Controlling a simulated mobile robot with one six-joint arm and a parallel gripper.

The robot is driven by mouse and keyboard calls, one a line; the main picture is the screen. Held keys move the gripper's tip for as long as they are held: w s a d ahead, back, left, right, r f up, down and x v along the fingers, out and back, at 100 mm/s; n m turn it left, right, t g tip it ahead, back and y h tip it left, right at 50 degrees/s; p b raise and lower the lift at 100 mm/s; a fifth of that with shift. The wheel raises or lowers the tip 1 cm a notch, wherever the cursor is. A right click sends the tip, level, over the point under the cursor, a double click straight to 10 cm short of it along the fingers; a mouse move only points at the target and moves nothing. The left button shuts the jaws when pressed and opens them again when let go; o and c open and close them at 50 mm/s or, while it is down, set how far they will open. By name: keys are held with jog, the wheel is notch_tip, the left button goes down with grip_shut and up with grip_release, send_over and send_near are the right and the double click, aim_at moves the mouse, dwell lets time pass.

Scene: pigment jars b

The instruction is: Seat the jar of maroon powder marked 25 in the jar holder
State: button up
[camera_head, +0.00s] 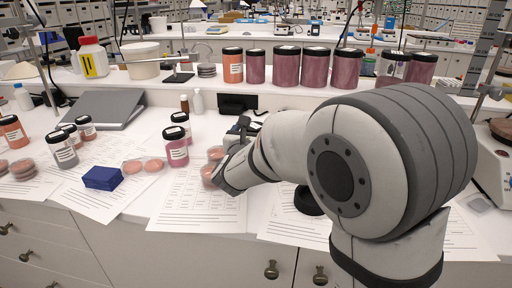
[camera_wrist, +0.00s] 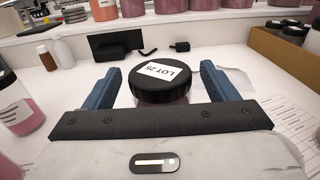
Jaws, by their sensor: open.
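The jar marked LOT 25 (camera_wrist: 145,88) has a black lid with a white label and stands upright in the wrist view. Only a thin strip of its dark reddish body shows under the lid. My gripper (camera_wrist: 160,76) is open, with one blue finger on each side of the lid and a gap at both sides. In the head view my gripper (camera_head: 240,128) is over the bench, and my arm hides most of the jar there. A dark blue block (camera_head: 103,178) lies on the bench at left; I cannot tell whether it is the jar holder.
A pink-powder jar (camera_head: 176,147) stands left of my gripper, with petri dishes (camera_head: 143,165) nearby. Small bottles (camera_head: 197,102) and a black box (camera_head: 237,103) stand behind. Several larger jars (camera_head: 287,66) line the raised shelf. Papers cover the bench front.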

jog(key=shift+c, duration=0.2)
jog(key=c, duration=1.4)
jog(key=shift+r, duration=0.1)
